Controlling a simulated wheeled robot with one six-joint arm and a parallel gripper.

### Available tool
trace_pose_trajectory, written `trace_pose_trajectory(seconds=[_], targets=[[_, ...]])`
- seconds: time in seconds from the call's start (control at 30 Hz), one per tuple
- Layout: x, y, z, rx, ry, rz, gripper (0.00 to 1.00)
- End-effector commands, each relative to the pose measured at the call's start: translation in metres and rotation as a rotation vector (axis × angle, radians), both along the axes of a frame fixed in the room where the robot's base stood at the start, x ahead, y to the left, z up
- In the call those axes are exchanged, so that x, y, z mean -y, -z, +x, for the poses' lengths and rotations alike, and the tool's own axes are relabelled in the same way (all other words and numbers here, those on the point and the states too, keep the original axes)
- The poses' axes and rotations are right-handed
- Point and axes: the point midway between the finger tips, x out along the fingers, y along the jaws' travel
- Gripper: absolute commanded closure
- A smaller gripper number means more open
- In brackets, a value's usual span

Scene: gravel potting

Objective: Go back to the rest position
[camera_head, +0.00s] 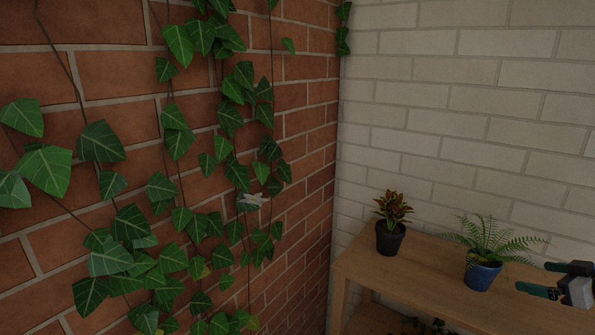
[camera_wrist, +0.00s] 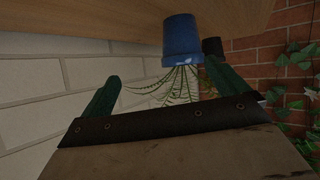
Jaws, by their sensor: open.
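My gripper (camera_head: 536,279) is at the right edge in the head view, above the wooden shelf and to the right of a blue pot (camera_head: 482,276) with a green fern. Its two green fingers are spread with nothing between them. In the wrist view, which is upside down, my gripper (camera_wrist: 162,69) shows both fingers apart. The blue pot (camera_wrist: 182,38) stands beyond the fingertips there, with its fern fronds hanging down in the picture. In the head view a gap shows between the fingers and the pot. Most of my arm is out of view.
A black pot (camera_head: 390,239) with a reddish plant stands left of the blue pot on the wooden shelf (camera_head: 420,270). A lower plant (camera_head: 428,326) is partly hidden. Ivy (camera_head: 130,225) covers the brick wall at left. A pale brick wall (camera_head: 470,110) backs the shelf.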

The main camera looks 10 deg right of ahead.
Motion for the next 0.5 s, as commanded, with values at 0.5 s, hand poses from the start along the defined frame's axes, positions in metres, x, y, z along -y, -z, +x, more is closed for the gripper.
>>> trace_pose_trajectory(seconds=[0.5], targets=[[0.030, -0.025, -0.056, -0.693, 0.798, -0.266, 0.01]])
